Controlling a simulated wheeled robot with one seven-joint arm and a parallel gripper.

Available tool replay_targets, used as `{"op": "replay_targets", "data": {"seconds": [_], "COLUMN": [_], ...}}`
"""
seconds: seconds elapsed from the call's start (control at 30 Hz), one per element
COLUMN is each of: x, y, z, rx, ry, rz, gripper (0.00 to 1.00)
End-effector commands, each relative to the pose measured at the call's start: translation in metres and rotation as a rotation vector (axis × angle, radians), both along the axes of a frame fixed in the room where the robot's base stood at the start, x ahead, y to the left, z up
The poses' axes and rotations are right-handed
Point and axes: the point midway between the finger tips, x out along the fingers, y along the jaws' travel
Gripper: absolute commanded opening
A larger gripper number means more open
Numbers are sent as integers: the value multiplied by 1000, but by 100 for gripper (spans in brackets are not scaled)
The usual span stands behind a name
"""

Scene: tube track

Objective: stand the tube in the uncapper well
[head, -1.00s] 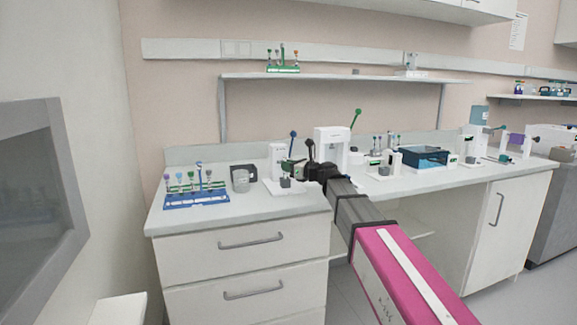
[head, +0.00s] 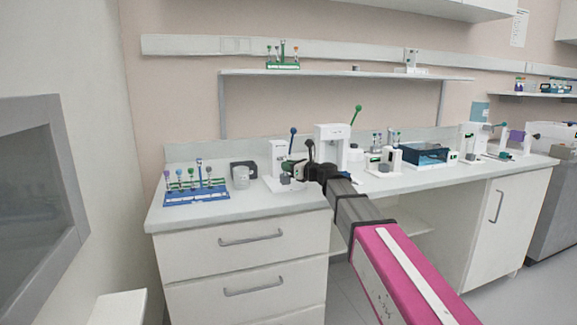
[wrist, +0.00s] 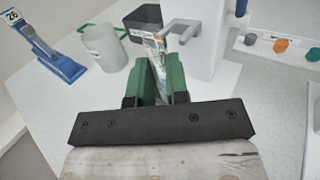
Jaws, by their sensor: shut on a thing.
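My gripper (head: 289,168) is in front of a white stand (head: 278,152) with a blue-knobbed lever on the counter. In the wrist view its green fingers (wrist: 158,72) are closed on a clear tube with a printed label (wrist: 160,46). In the head view the tube is too small and hidden to make out.
A blue rack (head: 197,195) with several capped tubes stands at the left of the counter. A clear beaker (head: 241,177) and a dark grey box stand between it and the stand. A taller white press (head: 330,145) with a green-knobbed lever is close on the right.

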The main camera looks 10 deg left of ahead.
Motion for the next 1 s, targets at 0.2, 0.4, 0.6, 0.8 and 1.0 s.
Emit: {"op": "replay_targets", "data": {"seconds": [0.2, 0.4, 0.6, 0.8, 1.0], "x": [0, 0, 0, 0, 0], "y": [0, 0, 0, 0, 0], "z": [-2, -2, -2, -2, -2], "rx": [0, 0, 0, 0, 0], "ry": [0, 0, 0, 0, 0], "rz": [0, 0, 0, 0, 0], "gripper": [2, 38, 45, 45, 45]}}
